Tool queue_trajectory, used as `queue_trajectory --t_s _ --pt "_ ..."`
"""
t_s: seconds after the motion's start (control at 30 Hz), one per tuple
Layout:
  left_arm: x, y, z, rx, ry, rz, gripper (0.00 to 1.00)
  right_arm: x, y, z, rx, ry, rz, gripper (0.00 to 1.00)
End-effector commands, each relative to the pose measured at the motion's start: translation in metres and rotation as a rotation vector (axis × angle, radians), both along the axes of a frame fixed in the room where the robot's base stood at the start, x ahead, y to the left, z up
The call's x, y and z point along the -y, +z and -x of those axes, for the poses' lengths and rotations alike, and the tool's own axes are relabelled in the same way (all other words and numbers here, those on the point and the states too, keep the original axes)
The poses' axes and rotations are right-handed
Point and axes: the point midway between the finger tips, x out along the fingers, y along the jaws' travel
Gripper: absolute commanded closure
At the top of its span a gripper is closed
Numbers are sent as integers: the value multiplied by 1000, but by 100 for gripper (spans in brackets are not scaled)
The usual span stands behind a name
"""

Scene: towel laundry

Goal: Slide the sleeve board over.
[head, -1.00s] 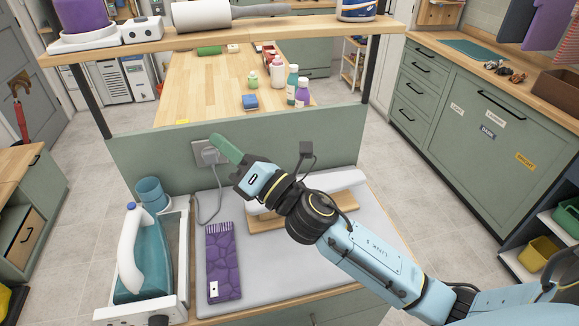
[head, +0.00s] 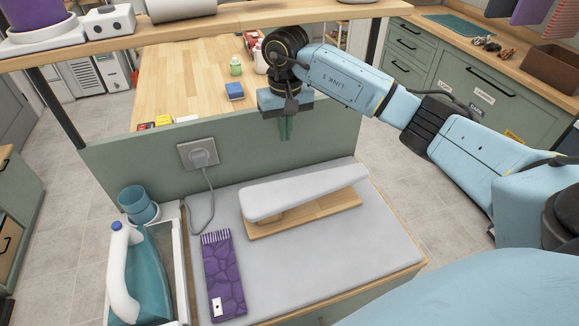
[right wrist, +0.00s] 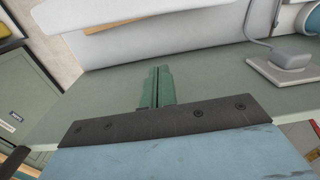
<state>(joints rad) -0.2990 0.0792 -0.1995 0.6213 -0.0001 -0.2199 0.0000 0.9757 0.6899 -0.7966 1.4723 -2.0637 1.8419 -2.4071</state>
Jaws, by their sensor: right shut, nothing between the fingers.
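The sleeve board (head: 305,190) is a long pale grey padded board on a flat wooden base (head: 300,215). It lies slightly slanted on the grey ironing pad (head: 340,240), toward the back. My right gripper (head: 285,130) points down in front of the green back panel, above and behind the sleeve board and apart from it. Its green fingers are together with nothing between them; they also show in the right wrist view (right wrist: 158,88). My left gripper is not in view.
A purple patterned cloth (head: 223,272) lies left of the sleeve board. A teal and white iron (head: 140,270) and a blue cup (head: 138,203) stand at the left. A plugged-in cord (head: 208,200) hangs from the wall socket (head: 198,155). The pad's front right is clear.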

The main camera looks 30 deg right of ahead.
Motion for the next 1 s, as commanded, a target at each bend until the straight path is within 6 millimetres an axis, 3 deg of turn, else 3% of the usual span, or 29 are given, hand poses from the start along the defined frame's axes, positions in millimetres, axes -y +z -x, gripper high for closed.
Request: queue_trajectory --t_s 0.17,0.57,0.8,1.0 --pt "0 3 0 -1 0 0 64 4 -14 1 -12 5 18 100" --pt "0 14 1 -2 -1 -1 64 3 -98 2 -12 3 13 100" --pt "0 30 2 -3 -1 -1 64 -2 -97 29 -8 5 14 100" --pt "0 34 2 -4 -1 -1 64 -4 -98 39 -8 3 14 100"
